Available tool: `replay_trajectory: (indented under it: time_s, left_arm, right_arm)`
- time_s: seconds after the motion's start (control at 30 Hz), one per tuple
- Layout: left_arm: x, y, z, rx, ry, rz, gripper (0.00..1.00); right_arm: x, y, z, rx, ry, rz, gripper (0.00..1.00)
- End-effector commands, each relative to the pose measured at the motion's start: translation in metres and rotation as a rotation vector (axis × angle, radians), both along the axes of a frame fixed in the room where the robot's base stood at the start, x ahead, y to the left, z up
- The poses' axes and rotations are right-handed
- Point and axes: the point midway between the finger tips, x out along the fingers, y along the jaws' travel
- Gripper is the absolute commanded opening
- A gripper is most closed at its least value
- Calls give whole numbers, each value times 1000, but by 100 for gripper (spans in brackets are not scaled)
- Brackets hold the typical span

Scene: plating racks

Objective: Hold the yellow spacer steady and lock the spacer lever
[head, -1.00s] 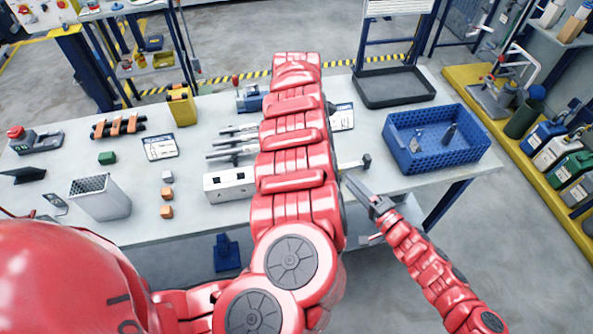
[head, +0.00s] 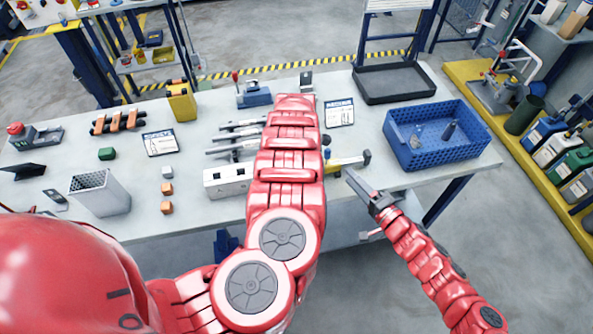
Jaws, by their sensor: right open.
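A small yellow piece (head: 327,154), perhaps the spacer, shows beside my left forearm on the bench. A pale bar (head: 347,162) with a dark end runs right from it; I cannot tell whether this is the lever. My right gripper (head: 362,187) is open and empty at the bench's front edge, just below the bar and apart from the yellow piece. My left arm reaches up across the middle of the bench. Its gripper is hidden, and the arm covers part of the bench around the yellow piece. A larger yellow block (head: 182,103) stands at the back left.
A blue crate (head: 437,158) holding small parts is at the right, with a black tray (head: 393,84) behind it. A white block with holes (head: 227,182) and several grey rods (head: 232,140) lie left of my left arm. A blue fixture (head: 254,96) is at the back.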

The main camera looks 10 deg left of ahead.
Motion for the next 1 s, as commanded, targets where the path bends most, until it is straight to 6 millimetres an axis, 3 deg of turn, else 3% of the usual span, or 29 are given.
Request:
replay_trajectory:
  time_s: [0.07,0.6,1.0]
  left_arm:
    - [0,0,0,0,0,0,98]
    - [0,0,0,0,-1,0,1]
    - [0,0,0,0,-1,0,0]
  right_arm:
    - [0,0,0,0,0,0,50]
    - [0,0,0,0,0,0,50]
    - [0,0,0,0,0,0,50]
